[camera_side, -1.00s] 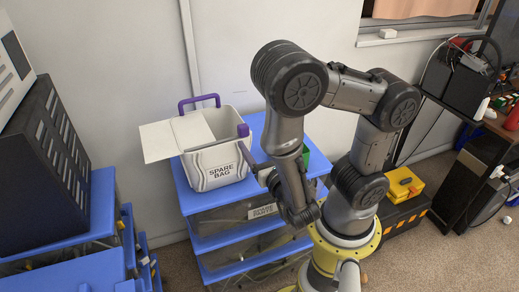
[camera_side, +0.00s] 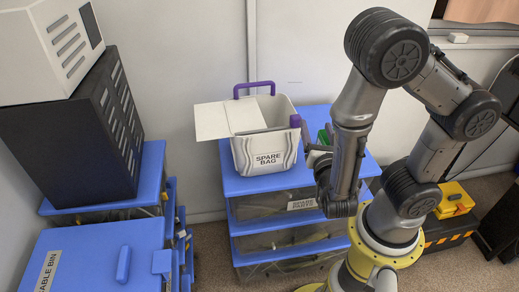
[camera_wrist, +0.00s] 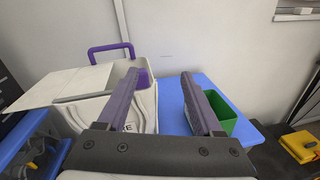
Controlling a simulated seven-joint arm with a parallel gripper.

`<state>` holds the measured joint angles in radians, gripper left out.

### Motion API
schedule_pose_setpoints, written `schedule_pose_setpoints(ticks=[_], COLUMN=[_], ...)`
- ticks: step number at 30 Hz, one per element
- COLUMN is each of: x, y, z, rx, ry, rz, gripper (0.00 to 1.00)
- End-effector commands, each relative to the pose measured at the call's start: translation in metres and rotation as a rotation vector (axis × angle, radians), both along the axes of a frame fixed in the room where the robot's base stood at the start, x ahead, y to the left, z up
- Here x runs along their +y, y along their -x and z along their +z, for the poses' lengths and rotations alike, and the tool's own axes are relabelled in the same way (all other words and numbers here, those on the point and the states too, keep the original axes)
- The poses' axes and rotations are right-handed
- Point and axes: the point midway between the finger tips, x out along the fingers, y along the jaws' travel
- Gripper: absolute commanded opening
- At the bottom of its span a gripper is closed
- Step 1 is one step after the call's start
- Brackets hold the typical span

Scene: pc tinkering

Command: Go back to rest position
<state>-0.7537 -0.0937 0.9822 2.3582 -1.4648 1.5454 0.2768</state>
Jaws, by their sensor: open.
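My gripper (camera_wrist: 162,80) is open, with its two fingers apart and nothing between them in the wrist view. In the side view, my gripper (camera_side: 309,150) is at the right of the white spare bag (camera_side: 262,158), partly hidden by my own arm. The bag has a purple handle and an open white lid, and stands upright on a blue-topped drawer unit (camera_side: 243,184). In the wrist view, the bag (camera_wrist: 88,112) is behind and left of the left finger. I cannot tell whether the gripper touches the bag.
A green bin (camera_wrist: 224,113) stands on the blue top (camera_wrist: 172,106), partly behind the right finger. A black case (camera_side: 70,140) with a white box on it stands at left, near a blue cable bin (camera_side: 90,262). A yellow toolbox (camera_side: 455,198) is at right.

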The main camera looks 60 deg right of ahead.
Motion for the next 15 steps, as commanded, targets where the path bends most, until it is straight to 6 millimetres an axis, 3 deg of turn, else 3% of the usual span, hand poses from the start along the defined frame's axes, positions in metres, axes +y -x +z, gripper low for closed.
schedule_pose_setpoints(ticks=[3,7,9,12,15], x=[-0.039,-0.064,-0.062,-0.045,-0.017], y=[0.025,0.074,0.098,0.118,0.120], z=[0.030,0.042,0.041,0.039,0.043], rx=[-0.192,-0.391,-0.500,-0.647,-0.784], ry=[-0.207,-0.501,-0.692,-0.980,-1.285], rz=[-0.313,-0.688,-0.867,-1.057,-1.169], gripper=[0.68,0.68,0.68,0.68,0.68])
